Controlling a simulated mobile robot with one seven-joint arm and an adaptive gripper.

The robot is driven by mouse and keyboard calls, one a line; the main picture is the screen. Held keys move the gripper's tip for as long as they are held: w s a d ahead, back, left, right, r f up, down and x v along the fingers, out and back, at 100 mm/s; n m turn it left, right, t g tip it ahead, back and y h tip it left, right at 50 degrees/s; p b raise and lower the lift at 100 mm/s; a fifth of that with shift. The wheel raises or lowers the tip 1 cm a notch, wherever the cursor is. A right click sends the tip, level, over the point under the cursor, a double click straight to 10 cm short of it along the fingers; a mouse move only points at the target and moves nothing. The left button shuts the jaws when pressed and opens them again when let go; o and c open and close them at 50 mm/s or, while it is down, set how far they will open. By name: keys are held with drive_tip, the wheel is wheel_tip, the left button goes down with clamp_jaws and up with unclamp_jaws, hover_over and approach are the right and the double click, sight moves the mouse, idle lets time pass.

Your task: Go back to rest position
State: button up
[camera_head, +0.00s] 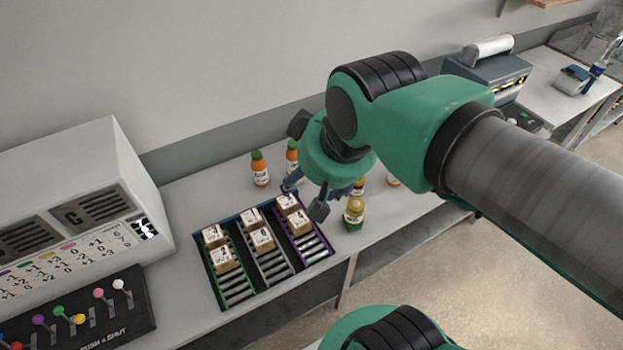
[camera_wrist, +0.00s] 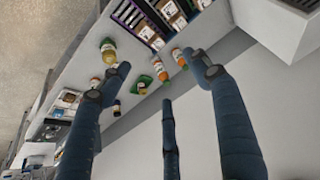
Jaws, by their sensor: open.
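My gripper (camera_head: 320,198) hangs over the workbench beside the bottles, with its dark fingers spread. In the wrist view the blue fingers (camera_wrist: 165,85) stand wide apart with nothing between them. An orange bottle with a green cap (camera_head: 260,170) stands left of the gripper, and a second orange bottle (camera_head: 292,155) stands close behind it. A yellow-green bottle (camera_head: 354,215) stands right of the fingers. It also shows in the wrist view (camera_wrist: 109,54). My arm partly hides more bottles.
A tray (camera_head: 222,292) with three roller lanes holds several small boxes in front of the gripper. A white machine (camera_head: 130,165) and a dark panel with coloured levers (camera_head: 120,318) stand at left. A grey device (camera_head: 495,75) stands at the back right. The wall is close behind.

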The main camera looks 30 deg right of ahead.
drive_tip(key=shift+s+a+f, duration=0.1)
drive_tip(key=shift+s+f, duration=0.05)
drive_tip(key=shift+s, duration=0.5)
drive_tip(key=shift+f, duration=0.1)
wheel_tip(320, 180, down, 7)
drive_tip(key=b, duration=0.7)
idle(0.9)
